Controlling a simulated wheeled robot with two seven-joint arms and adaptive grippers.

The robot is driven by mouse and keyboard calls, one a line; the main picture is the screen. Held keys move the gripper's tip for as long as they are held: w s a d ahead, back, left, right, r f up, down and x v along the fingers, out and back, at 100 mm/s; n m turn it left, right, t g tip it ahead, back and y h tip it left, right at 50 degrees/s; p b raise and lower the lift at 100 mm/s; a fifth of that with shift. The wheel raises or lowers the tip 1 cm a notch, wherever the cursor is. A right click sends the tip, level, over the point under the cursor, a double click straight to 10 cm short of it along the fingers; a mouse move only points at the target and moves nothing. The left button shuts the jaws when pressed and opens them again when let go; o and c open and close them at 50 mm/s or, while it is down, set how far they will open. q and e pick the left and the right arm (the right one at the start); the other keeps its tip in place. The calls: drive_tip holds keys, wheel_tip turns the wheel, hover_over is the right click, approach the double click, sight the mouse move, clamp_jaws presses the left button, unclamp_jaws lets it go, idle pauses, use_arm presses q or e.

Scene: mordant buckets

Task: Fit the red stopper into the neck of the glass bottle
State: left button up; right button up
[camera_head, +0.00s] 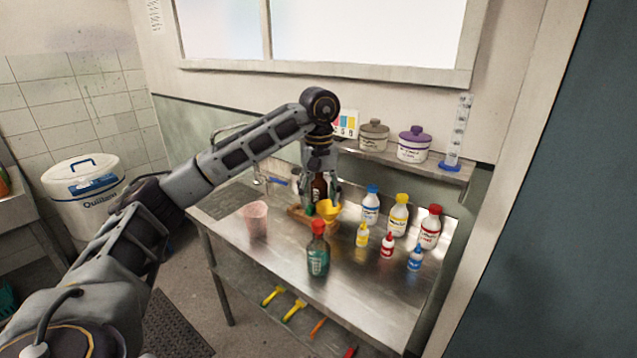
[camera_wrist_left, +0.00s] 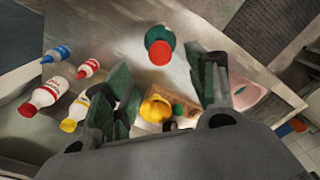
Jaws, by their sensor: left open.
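The green glass bottle (camera_head: 318,262) stands upright on the steel table near its front edge, and it also shows in the wrist view (camera_wrist_left: 155,36). The red stopper (camera_head: 318,227) is at the top of the bottle's neck; in the wrist view the stopper (camera_wrist_left: 160,52) also lies over the bottle. I cannot tell how deep it sits. My left gripper (camera_head: 322,200) is open and empty, pointing down behind the bottle, above the wooden rack. Its two fingers (camera_wrist_left: 160,78) show apart in the wrist view, with the bottle beyond their tips. My right gripper is not in view.
A yellow funnel (camera_head: 328,211) and a brown bottle (camera_head: 319,187) are close to my left gripper. A pink cup (camera_head: 256,219) stands to the left. Several white, yellow, red and blue capped bottles stand to the right. A shelf (camera_head: 440,172) runs along the wall.

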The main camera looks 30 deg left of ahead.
use_arm(q)
drive_tip(key=shift+r, duration=1.85)
